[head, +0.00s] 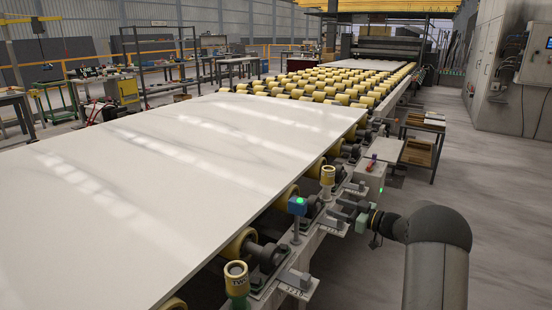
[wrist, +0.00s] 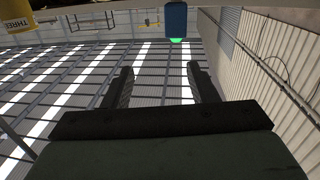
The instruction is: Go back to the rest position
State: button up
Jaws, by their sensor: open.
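My gripper (head: 340,212) is at the right side of the roller line, beside its edge rail, with my arm coming in from the lower right. In the wrist view my gripper (wrist: 160,72) shows two dark fingers spread apart with nothing between them. A blue sensor block with a green light (head: 297,206) stands on a post to the left of my gripper; a blue block with a green glow (wrist: 176,18) is at the top of the wrist view, beyond the fingertips.
A large white slab (head: 180,160) lies on the rollers. A yellow cylinder marked TWO (head: 237,281) and another yellow cylinder (head: 327,177) stand along the rail. A yellow piece marked THREE (wrist: 17,12) shows in the wrist view. The floor at right (head: 505,200) is clear.

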jog(key=s+a+r+m+t+h+p, duration=0.1)
jog(key=s+r+m+h+p, duration=0.2)
jog(key=r+h, duration=0.35)
jog(key=s+a+r+m+t+h+p, duration=0.1)
jog(key=r+m+h+p, duration=0.25)
jog(key=r+h, duration=0.35)
jog(key=s+a+m+g+p, duration=0.1)
jog(key=s+a+g, duration=0.3)
jog(key=s, duration=1)
jog(key=s+a+f+m+g+p, duration=0.1)
jog(key=s+g, duration=0.4)
jog(key=s, duration=0.9)
jog(key=s+a+m+g+p, duration=0.1)
jog(key=s+a+g+p, duration=0.2)
jog(key=s, duration=1.1)
jog(key=a+g, duration=0.1)
jog(key=a, duration=0.2)
jog(key=shift+s+a+f+y+p, duration=0.25)
jog(key=shift+a+f+y+p, duration=0.05)
jog(key=shift+y, duration=0.05)
